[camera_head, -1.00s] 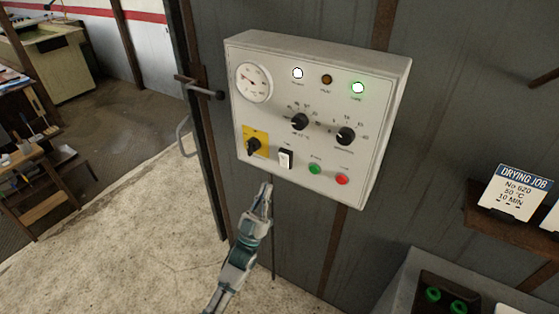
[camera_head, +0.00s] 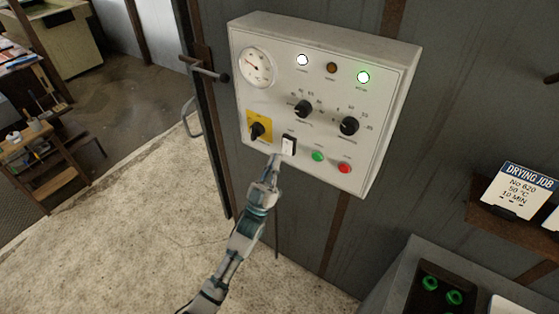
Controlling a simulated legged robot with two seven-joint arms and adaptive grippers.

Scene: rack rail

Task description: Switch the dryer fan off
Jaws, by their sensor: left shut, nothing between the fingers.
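The white control panel (camera_head: 325,105) is on the grey wall. A white rocker switch in a black frame (camera_head: 288,145) is in its lower row, between the yellow-backed black rotary switch (camera_head: 258,130) and the green button (camera_head: 318,156). The red button (camera_head: 345,168) is at the right. My left gripper (camera_head: 274,158) is shut and empty, its tip just below and left of the rocker. I cannot tell whether it touches the panel. The rocker's label is too small to read. My right gripper is not in view.
The panel also has a round gauge (camera_head: 256,67), two black knobs, and lamps: white (camera_head: 302,60) and green-rimmed (camera_head: 363,77) lit, amber (camera_head: 332,67) dark. A handle bar (camera_head: 205,70) sticks out left of the panel. A drying job card (camera_head: 520,190) stands on a shelf at right.

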